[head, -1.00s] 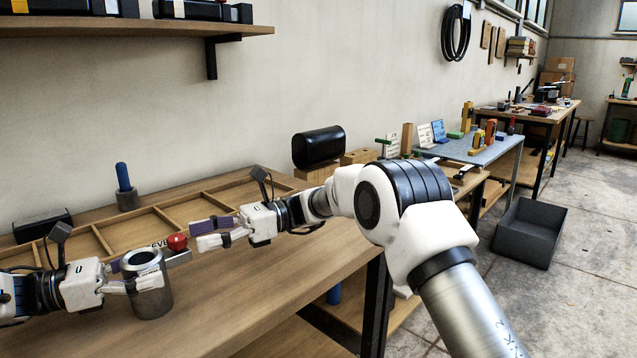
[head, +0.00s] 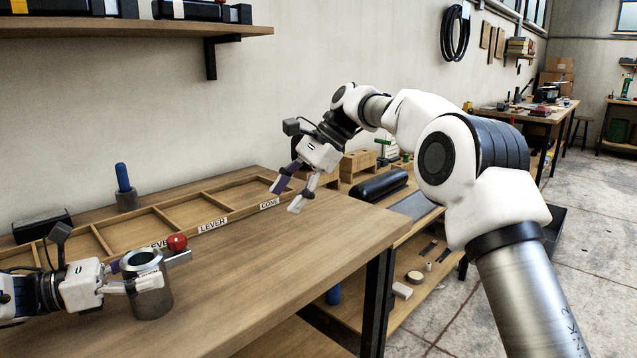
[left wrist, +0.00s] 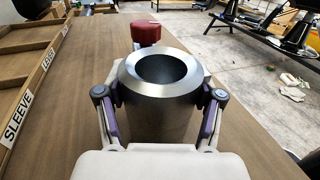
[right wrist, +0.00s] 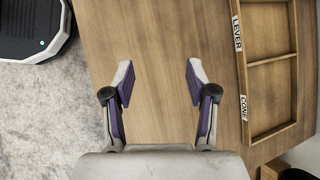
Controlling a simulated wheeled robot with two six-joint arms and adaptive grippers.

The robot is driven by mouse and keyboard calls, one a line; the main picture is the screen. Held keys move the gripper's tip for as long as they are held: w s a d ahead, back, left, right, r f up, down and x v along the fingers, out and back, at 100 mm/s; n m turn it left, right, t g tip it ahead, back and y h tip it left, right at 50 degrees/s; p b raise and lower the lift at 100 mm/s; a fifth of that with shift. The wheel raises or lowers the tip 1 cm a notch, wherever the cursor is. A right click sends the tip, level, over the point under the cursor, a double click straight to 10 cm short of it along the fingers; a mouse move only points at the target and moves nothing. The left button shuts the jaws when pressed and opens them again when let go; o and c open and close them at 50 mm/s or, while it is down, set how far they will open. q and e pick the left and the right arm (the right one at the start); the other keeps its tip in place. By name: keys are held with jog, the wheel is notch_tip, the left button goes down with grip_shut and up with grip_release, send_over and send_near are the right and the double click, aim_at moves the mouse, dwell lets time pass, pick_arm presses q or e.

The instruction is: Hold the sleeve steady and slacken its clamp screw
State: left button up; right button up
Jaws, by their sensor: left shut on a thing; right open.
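The sleeve (head: 152,303) is a grey metal cylinder with an open bore, upright at the bench's front left. It also shows in the left wrist view (left wrist: 158,122). My left gripper (head: 138,274) is shut on it, with a finger on each side. A red knob (head: 177,242), seemingly the clamp screw's, sits behind the sleeve by a short metal bar (head: 178,258). The knob shows beyond the rim in the left wrist view (left wrist: 146,33). My right gripper (head: 286,200) is open and empty above the bench, well right of the knob; its spread fingers show in the right wrist view (right wrist: 158,85).
A shallow wooden tray (head: 240,213) with labelled compartments runs along the bench's back. A blue-handled tool (head: 123,178) stands in a holder behind it. A black cylinder (head: 378,186) lies to the right. The bench (head: 260,270) is clear at centre and right.

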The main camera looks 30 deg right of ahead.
jog(key=w+d+t+h, duration=0.1)
jog(key=w+d+h, duration=0.1)
jog(key=d+h, duration=0.2)
jog(key=d, duration=0.3)
jog(key=shift+w+d+t+h, duration=0.15)
jog(key=shift+d+t+h, duration=0.15)
jog(key=shift+d, duration=0.05)
jog(key=shift+r, duration=0.1)
jog(key=g+y, duration=0.4)
jog(key=y, duration=0.5)
send_near(175, 238)
jog(key=d, duration=0.8)
jog(key=a+f+m+g+y, duration=0.1)
jog(key=a+f+y, duration=0.4)
jog(key=f+y, duration=0.1)
jog(key=a, duration=1.1)
jog(key=shift+s+a+r, duration=0.2)
jog(key=shift+a+r, duration=0.1)
grip_shut()
